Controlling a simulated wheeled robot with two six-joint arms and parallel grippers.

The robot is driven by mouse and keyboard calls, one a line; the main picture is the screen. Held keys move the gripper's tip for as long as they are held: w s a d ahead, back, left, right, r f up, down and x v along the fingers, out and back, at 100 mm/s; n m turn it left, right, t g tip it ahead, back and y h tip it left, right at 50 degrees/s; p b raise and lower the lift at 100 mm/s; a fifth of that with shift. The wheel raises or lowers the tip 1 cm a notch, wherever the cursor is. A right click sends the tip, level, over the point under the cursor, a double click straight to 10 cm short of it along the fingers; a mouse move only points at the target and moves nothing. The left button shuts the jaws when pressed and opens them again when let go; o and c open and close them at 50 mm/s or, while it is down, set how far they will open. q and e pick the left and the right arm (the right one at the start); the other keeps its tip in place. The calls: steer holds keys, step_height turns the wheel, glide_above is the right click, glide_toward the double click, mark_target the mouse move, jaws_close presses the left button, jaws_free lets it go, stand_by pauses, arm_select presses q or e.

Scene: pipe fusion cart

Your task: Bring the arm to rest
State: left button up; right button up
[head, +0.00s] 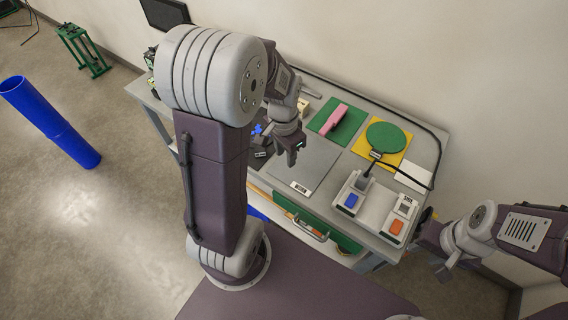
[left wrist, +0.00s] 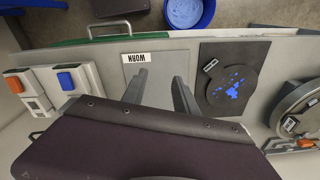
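My left arm rises large across the middle of the head view and bends down over the cart (head: 430,150). My left gripper (head: 290,150) hangs above the grey work mat (head: 312,172). In the left wrist view its two fingers (left wrist: 158,88) stand apart with nothing between them, over the labelled grey mat (left wrist: 165,60). My right gripper (head: 438,258) is at the right, off the cart's right end. Its fingers are too small and dark to tell whether they are open.
A white switch box (head: 372,208) with blue and orange switches stands front right. A green mat (head: 327,116) holds a pink tool; a yellow mat (head: 400,158) holds a green disc. Blue bits lie on a dark pad (left wrist: 213,60).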

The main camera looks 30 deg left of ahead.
arm_select(q)
steer(key=s+d+f+n, duration=0.1)
steer(key=s+d+n, duration=0.3)
steer(key=s+d, duration=0.2)
steer(key=shift+s+f, duration=0.25)
steer(key=shift+f, duration=0.1)
steer(key=shift+d, duration=0.2)
stand_by(0.6)
